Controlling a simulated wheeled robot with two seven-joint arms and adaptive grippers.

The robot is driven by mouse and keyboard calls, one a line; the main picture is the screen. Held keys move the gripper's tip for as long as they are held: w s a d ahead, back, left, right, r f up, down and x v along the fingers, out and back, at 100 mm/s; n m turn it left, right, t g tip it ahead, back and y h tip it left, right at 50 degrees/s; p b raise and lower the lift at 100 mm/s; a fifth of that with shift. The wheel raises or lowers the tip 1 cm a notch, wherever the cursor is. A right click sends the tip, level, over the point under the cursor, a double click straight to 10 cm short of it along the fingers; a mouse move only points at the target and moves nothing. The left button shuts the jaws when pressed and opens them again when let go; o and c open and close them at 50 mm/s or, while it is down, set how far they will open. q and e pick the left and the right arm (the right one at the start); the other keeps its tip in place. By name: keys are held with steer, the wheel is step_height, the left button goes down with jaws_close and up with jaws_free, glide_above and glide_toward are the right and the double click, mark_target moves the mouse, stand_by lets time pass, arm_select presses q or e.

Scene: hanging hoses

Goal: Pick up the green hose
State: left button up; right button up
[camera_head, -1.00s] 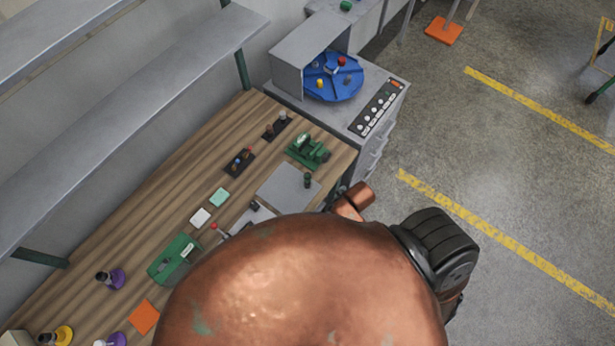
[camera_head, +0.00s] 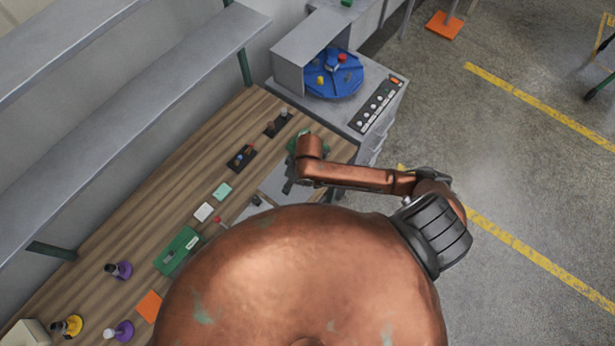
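I see no green hose in this view. My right arm (camera_head: 360,178) reaches in from the right over the workbench. Its copper links end above the green machine at the bench's right end and partly cover it. No fingers of my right gripper can be made out. My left arm and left gripper do not show. My large copper body hides the lower middle of the picture.
The wooden workbench (camera_head: 205,165) holds a green box (camera_head: 178,252), purple-based pieces (camera_head: 119,270), a yellow-based piece (camera_head: 70,326) and an orange square (camera_head: 149,306). A blue turntable (camera_head: 334,84) sits on a grey cabinet behind. Grey shelves (camera_head: 150,85) overhang left.

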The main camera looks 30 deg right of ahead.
steer(key=w+d, duration=0.1)
steer(key=d, duration=0.2)
steer(key=w+d+m+h, duration=0.1)
steer(key=d, duration=0.1)
steer(key=w+d+g+h, duration=0.1)
steer(key=d, duration=0.2)
steer(key=shift+w+d+f, duration=0.2)
steer(key=shift+d, duration=0.1)
steer(key=shift+d+f+m, duration=0.1)
steer(key=shift+d+m, duration=0.15)
steer(key=shift+m, duration=0.05)
steer(key=f+p, duration=0.1)
steer(key=f, duration=0.6)
steer(key=shift+a+f+p, duration=0.2)
steer(key=shift+f+p, duration=0.1)
steer(key=shift+p, duration=0.05)
jaws_close()
